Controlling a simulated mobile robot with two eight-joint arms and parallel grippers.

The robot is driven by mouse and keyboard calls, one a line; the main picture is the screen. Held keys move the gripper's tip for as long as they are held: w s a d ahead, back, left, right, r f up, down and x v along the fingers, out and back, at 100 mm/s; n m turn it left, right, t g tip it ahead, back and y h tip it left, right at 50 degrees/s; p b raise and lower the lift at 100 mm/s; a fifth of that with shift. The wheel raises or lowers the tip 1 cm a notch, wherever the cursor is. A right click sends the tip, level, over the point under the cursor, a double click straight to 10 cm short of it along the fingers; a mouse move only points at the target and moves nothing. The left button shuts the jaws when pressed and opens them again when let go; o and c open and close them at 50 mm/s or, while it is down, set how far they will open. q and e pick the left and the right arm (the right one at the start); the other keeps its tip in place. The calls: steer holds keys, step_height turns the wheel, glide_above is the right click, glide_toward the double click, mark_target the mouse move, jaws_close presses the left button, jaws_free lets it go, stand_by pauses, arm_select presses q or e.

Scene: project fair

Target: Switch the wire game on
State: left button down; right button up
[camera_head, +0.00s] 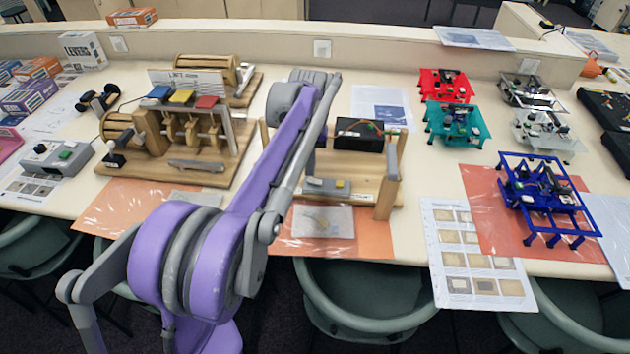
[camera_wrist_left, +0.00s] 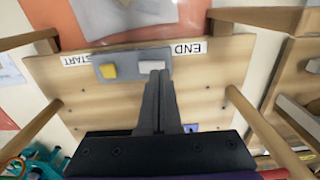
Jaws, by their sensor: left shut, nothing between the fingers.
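In the left wrist view, the panel (camera_wrist_left: 128,59) sits between the START and END labels, with a yellow button (camera_wrist_left: 108,71) and a pale button (camera_wrist_left: 151,66). My left gripper (camera_wrist_left: 157,76) is shut and empty, its tips at the pale button. I cannot tell whether they touch it. In the head view my arm hides the fingers. My right gripper is out of view.
A wooden lever exhibit (camera_head: 190,140) stands left of my arm. A clear packet (camera_head: 323,222) on an orange sheet lies before the game. Blue (camera_head: 543,195), teal (camera_head: 455,122) and red (camera_head: 446,84) frames stand to the right. Chairs line the table's front edge.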

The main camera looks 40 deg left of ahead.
mark_target(310, 180)
arm_select(q)
steer(key=shift+f+b, duration=0.6)
steer(key=shift+f, duration=0.5)
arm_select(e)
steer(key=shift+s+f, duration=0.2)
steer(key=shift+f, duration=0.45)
arm_select(q)
steer(key=shift+r, duration=0.1)
steer(key=shift+r+p, duration=2.2)
steer(key=shift+r, duration=1.3)
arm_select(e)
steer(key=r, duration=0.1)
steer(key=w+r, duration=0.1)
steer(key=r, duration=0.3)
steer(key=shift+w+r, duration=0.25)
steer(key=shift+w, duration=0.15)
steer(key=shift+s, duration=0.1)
arm_select(q)
steer(key=shift+d, duration=0.1)
steer(key=s+d+f+m+t, duration=0.2)
steer(key=s+d+f, duration=0.3)
steer(key=s+d, duration=0.4)
steer(key=s+d+f+m+t, duration=0.3)
steer(key=s+d+f, duration=0.2)
steer(key=s+d, duration=0.5)
steer(key=shift+s+d+f+m+t, duration=0.15)
steer(key=shift+d+f+m+t, duration=0.15)
steer(key=shift+m, duration=0.1)
